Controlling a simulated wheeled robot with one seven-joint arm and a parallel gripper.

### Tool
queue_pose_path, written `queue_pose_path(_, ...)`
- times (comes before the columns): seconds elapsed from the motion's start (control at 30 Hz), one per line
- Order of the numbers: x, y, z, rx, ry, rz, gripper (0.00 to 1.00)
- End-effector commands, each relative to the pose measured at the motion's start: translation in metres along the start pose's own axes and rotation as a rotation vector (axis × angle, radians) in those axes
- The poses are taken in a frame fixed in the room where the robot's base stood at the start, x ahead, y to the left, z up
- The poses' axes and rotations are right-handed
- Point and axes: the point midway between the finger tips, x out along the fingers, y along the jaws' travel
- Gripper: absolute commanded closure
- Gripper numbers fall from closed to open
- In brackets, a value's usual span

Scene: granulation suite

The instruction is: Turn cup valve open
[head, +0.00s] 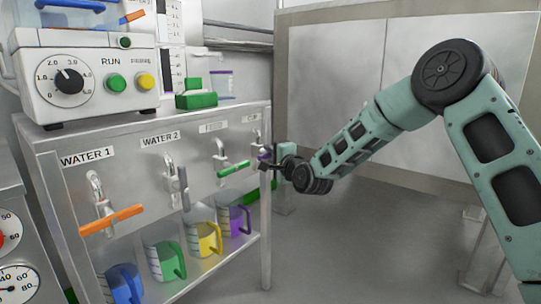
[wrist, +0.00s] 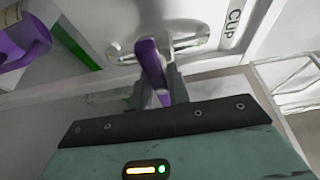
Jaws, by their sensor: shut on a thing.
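The cup valve is the rightmost valve on the metal panel, with a purple lever handle (head: 264,154). In the wrist view the handle (wrist: 151,62) runs from the metal valve body (wrist: 188,44) down between my fingers, beside the label "CUP" (wrist: 233,22). My gripper (wrist: 156,92) is shut on this handle, with a finger on each side. In the head view my gripper (head: 273,162) reaches the panel's right end from the right and hides much of the valve. A purple measuring cup (head: 236,221) stands on the shelf below; part of it shows in the wrist view (wrist: 22,42).
To the left are valves with a green handle (head: 233,169), a grey handle (head: 183,188) pointing down and an orange handle (head: 112,220). Yellow (head: 207,241), green (head: 163,262) and blue cups (head: 122,285) stand below.

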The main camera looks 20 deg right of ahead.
Motion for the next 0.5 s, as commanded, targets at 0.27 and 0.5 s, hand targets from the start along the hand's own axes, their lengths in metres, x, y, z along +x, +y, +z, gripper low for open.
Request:
queue_pose_path(0.27,-0.0003,0.003,0.0007,-0.11,-0.001,-0.045,1.0)
queue_pose_path(0.5,-0.0003,0.004,0.0005,-0.3,-0.001,-0.124,1.0)
